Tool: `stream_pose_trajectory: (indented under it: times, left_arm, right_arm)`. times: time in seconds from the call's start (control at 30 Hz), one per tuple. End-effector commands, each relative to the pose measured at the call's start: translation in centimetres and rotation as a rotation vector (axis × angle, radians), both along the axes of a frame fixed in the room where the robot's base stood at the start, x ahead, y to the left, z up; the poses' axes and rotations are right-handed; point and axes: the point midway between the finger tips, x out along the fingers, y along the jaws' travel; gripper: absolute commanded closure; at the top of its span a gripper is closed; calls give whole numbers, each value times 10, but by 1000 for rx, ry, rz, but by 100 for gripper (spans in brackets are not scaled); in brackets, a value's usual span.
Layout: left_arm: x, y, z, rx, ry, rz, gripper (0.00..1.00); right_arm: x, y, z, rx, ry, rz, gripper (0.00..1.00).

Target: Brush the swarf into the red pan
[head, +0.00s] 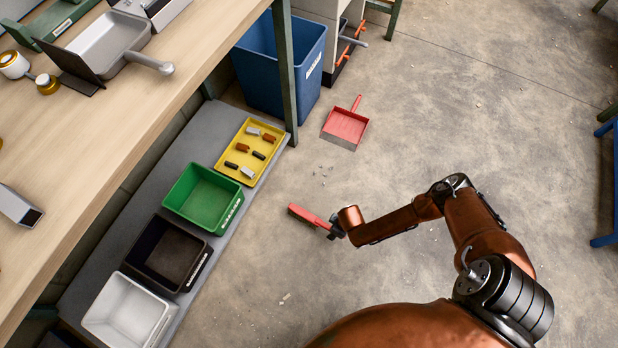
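The red pan (346,125) lies on the concrete floor, its handle pointing away and its open edge facing the swarf. My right gripper (334,228) is shut on the handle of the red brush (305,214), whose head points left. The brush is at or just above the floor; I cannot tell whether it touches. The gripper's fingers are small and partly hidden by the wrist. My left gripper is out of view.
A low grey shelf at left holds a yellow tray (223,166), a green bin (180,203), a black bin (148,265) and a white bin (108,325). A blue bin (262,80) stands behind the green bench leg (285,65). The floor right of the pan is clear.

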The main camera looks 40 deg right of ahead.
Motion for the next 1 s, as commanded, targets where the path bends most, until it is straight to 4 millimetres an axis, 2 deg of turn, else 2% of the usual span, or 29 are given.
stream_pose_trajectory:
  times: [0.1, 0.63, 1.0]
  left_arm:
    - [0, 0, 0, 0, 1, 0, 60]
    - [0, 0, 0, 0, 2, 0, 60]
    - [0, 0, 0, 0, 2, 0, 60]
  right_arm:
    - [0, 0, 0, 0, 0, 0, 64]
    - [0, 0, 0, 0, 1, 0, 100]
    - [0, 0, 0, 0, 1, 0, 100]
